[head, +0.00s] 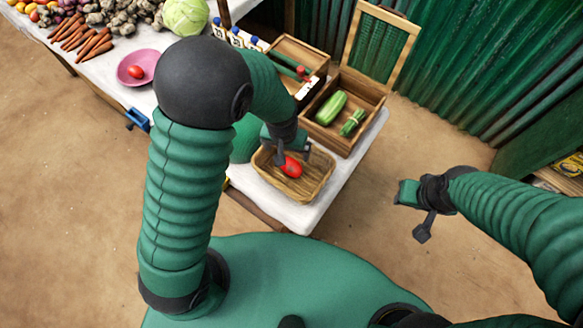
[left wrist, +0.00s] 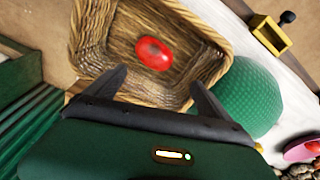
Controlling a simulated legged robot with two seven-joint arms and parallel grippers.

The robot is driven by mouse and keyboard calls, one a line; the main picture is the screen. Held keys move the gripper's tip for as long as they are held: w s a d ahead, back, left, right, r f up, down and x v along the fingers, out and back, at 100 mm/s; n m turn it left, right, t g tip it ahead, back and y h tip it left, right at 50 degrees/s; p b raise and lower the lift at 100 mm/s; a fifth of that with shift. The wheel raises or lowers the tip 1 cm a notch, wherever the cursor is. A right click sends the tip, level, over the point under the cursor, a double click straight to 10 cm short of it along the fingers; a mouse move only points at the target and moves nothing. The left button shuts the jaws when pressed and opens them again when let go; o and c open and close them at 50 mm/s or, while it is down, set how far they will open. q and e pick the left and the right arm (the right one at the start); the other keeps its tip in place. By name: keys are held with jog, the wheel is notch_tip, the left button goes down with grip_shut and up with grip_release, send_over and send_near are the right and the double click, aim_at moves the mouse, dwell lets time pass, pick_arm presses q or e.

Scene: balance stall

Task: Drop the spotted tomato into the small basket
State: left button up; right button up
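A red tomato (head: 291,167) lies inside the small wicker basket (head: 314,190) at the table's near corner. In the left wrist view the tomato (left wrist: 153,53) rests on the basket floor with the basket rim (left wrist: 222,50) around it. A paler patch shows on its skin, but spots are too small to make out. My left gripper (head: 292,155) is over the basket. Its fingers (left wrist: 155,88) are spread with nothing between them, and the tomato lies beyond their tips. My right gripper (head: 422,212) hangs off to the right, away from the table; its opening is unclear.
Another red tomato (head: 135,72) sits on a pink plate (head: 150,58). A wooden crate (head: 342,140) with a green gourd (head: 330,108) and a green bundle (head: 352,122) stands behind the basket. A green dome (left wrist: 250,97) stands beside the basket. Vegetables fill the far left.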

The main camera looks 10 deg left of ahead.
pick_arm(q)
jog(key=shift+w+d, duration=0.1)
jog(key=shift+d, duration=0.25)
jog(key=shift+d+r, duration=0.45)
jog(key=shift+r, duration=0.15)
jog(key=shift+d+r, duration=0.4)
jog(key=shift+r, duration=0.2)
jog(key=shift+s+a+r+p, duration=0.65)
jog(key=shift+s+r+p, duration=0.45)
jog(key=shift+r, duration=6)
jog(key=s+a+f, duration=0.5)
jog(key=s+a, duration=0.1)
jog(key=s, duration=0.1)
jog(key=shift+s+a+f+t, duration=0.3)
jog(key=shift+s+t, duration=0.05)
jog(key=shift+t, duration=0.05)
pick_arm(e)
jog(key=shift+d+r, duration=0.7)
jog(key=shift+r, duration=0.15)
pick_arm(q)
jog(key=shift+w, duration=0.1)
pick_arm(e)
jog(key=shift+w, duration=0.1)
